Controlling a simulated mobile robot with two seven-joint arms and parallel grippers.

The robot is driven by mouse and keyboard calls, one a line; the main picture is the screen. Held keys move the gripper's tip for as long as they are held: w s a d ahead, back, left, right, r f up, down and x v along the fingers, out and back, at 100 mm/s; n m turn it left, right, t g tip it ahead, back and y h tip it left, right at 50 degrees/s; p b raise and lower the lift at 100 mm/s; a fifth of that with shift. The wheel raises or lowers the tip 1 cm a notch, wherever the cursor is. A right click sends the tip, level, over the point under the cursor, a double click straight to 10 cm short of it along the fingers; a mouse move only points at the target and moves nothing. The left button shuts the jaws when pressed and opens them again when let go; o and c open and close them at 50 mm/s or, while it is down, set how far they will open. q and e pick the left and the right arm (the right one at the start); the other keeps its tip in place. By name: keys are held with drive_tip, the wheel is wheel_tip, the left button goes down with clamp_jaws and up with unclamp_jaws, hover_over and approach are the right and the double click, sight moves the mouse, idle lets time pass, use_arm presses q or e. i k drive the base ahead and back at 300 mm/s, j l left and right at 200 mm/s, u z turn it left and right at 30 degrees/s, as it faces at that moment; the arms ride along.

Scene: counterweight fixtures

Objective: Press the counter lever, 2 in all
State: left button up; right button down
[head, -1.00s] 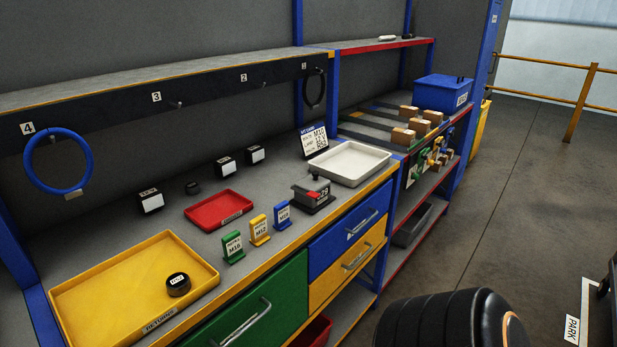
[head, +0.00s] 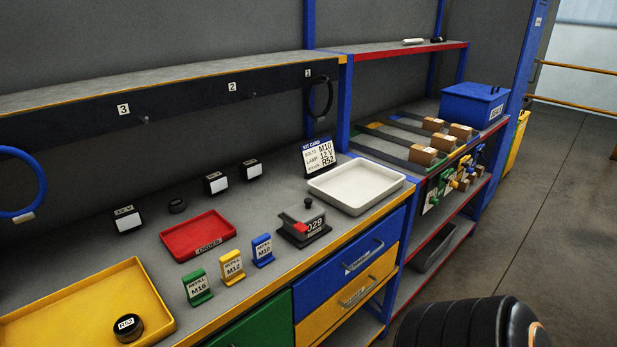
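The counter (head: 314,228) is a small grey box on a dark base, standing near the front edge of the workbench, just left of the white tray. Its display seems to read 029. A red part (head: 299,228) shows at its front left and a black knob (head: 308,203) stands up at its top; I cannot tell for sure which one is the lever. Nothing touches the counter. Neither of my grippers is in view. A dark rounded link at the bottom right appears to be part of my own arm.
A white tray (head: 398,190) sits right of the counter. Blue (head: 262,250), yellow (head: 232,267) and green (head: 197,287) refill tags stand left of it. A red tray (head: 170,246) and a yellow tray (head: 15,335) lie further left. A kit card (head: 318,157) stands behind. The floor at right is clear.

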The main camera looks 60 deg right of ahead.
sight(300, 226)
drive_tip(key=l, duration=0.65)
drive_tip(key=k+l, duration=0.1)
drive_tip(key=l, duration=0.6)
